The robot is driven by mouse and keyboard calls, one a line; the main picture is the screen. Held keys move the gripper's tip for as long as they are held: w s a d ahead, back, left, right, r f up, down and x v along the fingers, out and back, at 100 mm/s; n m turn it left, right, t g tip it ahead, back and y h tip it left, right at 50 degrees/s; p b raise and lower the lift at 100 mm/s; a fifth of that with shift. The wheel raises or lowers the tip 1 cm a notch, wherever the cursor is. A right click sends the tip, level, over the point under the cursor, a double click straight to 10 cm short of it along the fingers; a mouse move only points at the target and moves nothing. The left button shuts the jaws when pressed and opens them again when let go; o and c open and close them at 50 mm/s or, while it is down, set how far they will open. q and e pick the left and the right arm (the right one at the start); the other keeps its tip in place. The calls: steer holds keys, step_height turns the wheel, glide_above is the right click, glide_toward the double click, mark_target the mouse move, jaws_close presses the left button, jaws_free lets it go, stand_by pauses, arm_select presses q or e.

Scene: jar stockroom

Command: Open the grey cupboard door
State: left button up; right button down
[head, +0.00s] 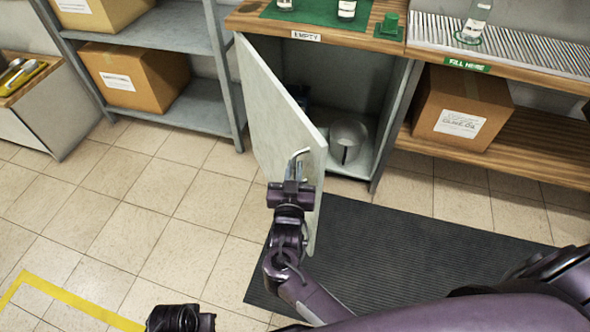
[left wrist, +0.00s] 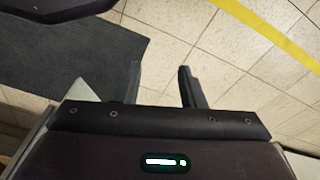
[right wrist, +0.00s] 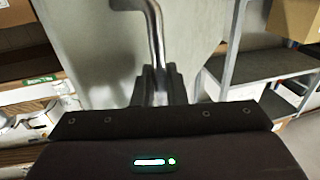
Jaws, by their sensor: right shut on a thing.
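The grey cupboard door (head: 268,115) stands well open in the head view, hinged on the cupboard's left side and swung out toward me. Its bent metal handle (head: 298,156) is near the door's free edge. My right gripper (head: 292,182) is shut on the handle; in the right wrist view the handle (right wrist: 155,40) runs down between the fingers (right wrist: 160,85). Inside the cupboard (head: 385,130) a round metal pot (head: 347,140) and a dark item show. My left gripper (left wrist: 160,85) is open and empty above the floor in the left wrist view.
A dark ribbed mat (head: 390,260) lies before the cupboard. Shelves with cardboard boxes (head: 135,77) stand to the left, and another box (head: 462,110) sits under the counter at right. Jars stand on the counter. Tiled floor left of the door is free.

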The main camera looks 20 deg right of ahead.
steer(key=shift+r, duration=0.1)
steer(key=c, duration=1.6)
jaws_free()
steer(key=shift+w+a, duration=0.1)
